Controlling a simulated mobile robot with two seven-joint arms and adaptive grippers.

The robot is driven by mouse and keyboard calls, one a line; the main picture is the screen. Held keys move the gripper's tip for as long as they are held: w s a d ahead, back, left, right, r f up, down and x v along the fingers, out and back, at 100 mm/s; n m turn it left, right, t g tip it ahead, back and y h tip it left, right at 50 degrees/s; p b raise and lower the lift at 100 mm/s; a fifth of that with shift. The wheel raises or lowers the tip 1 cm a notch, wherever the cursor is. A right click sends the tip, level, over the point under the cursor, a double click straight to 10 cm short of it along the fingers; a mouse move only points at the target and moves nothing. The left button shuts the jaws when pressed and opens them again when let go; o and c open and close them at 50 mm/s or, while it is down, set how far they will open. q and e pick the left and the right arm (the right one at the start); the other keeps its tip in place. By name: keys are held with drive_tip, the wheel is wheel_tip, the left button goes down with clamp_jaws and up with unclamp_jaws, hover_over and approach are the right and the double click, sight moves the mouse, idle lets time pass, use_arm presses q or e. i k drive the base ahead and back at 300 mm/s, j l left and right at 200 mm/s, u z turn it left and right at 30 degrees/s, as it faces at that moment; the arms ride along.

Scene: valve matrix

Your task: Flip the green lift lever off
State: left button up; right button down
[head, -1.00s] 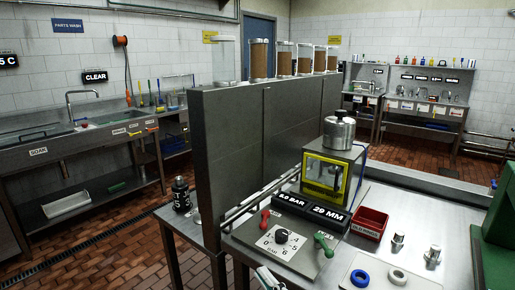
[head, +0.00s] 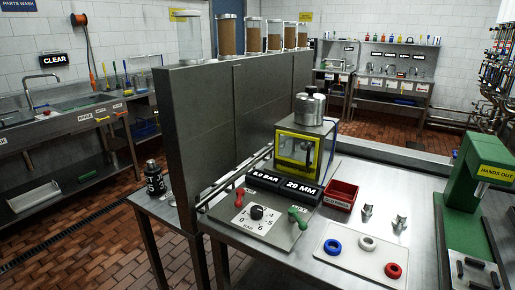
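The green lever (head: 298,217) stands on the right side of a grey control panel on the steel bench. It slants from upper left down to lower right, beside the round dial. The black dial knob (head: 257,212) sits on a white numbered face in the middle of the panel (head: 268,236). A red lever (head: 239,198) is on the panel's left side. The lever's small label is too small to read surely. Neither of my grippers shows in the head view.
Behind the panel are displays reading 6.0 BAR (head: 264,177) and 29 MM (head: 300,188), and a yellow-framed box (head: 298,150). A tall steel partition (head: 230,120) stands left. A red bin (head: 340,196), a tray with rings (head: 345,262) and a green press (head: 465,180) are right.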

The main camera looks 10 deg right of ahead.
sight(292, 211)
drive_tip(key=i+j+z, duration=0.1)
drive_tip(key=z, duration=0.3)
drive_tip(key=i+j+z, duration=0.1)
drive_tip(key=j+z, duration=0.25)
